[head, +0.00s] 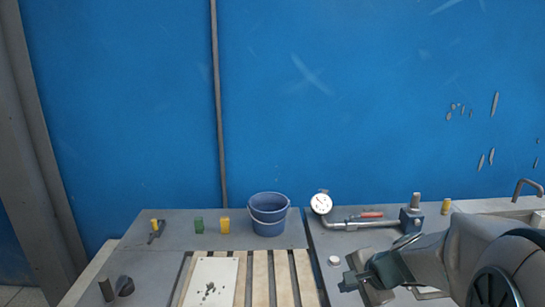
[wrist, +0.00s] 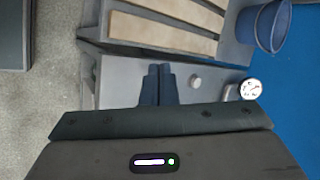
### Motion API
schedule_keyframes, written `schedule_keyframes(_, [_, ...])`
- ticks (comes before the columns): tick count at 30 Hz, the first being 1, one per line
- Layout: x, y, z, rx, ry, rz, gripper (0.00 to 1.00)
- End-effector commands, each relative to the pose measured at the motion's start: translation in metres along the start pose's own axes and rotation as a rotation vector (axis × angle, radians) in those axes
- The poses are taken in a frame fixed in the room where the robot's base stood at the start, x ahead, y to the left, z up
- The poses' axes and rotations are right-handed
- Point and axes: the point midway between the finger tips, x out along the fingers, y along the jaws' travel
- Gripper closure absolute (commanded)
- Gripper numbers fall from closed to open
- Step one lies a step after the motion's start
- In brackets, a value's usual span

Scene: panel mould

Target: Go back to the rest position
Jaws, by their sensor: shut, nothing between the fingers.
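My gripper (head: 352,279) is at the lower right in the head view, above the front of the right-hand grey bench (head: 335,240). In the wrist view its two dark fingers (wrist: 158,84) are together, with nothing between them. A small pale knob (head: 334,261) is on the bench just left of and behind the fingers in the head view; it also shows in the wrist view (wrist: 195,81). The gripper looks apart from it. My arm hides part of the right bench.
A blue bucket (head: 268,217) stands on the left bench by slats (head: 281,278) and a speckled white plate (head: 211,283). A dial gauge (head: 321,203) on a bent pipe stands behind my gripper. A blue wall (head: 300,100) closes the back.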

Motion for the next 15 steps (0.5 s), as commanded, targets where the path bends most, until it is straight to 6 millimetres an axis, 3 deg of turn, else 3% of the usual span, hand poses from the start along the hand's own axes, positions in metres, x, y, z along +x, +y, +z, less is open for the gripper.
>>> schedule_keyframes(1, [-0.009,0.006,0.023,-0.133,-0.015,0.039,1.00])
schedule_keyframes(6, [-0.036,0.041,0.073,-0.559,-0.047,0.198,1.00])
schedule_keyframes(10, [-0.057,0.070,0.092,-0.844,-0.048,0.317,1.00])
schedule_keyframes(15, [-0.079,0.095,0.097,-1.089,-0.029,0.434,1.00])
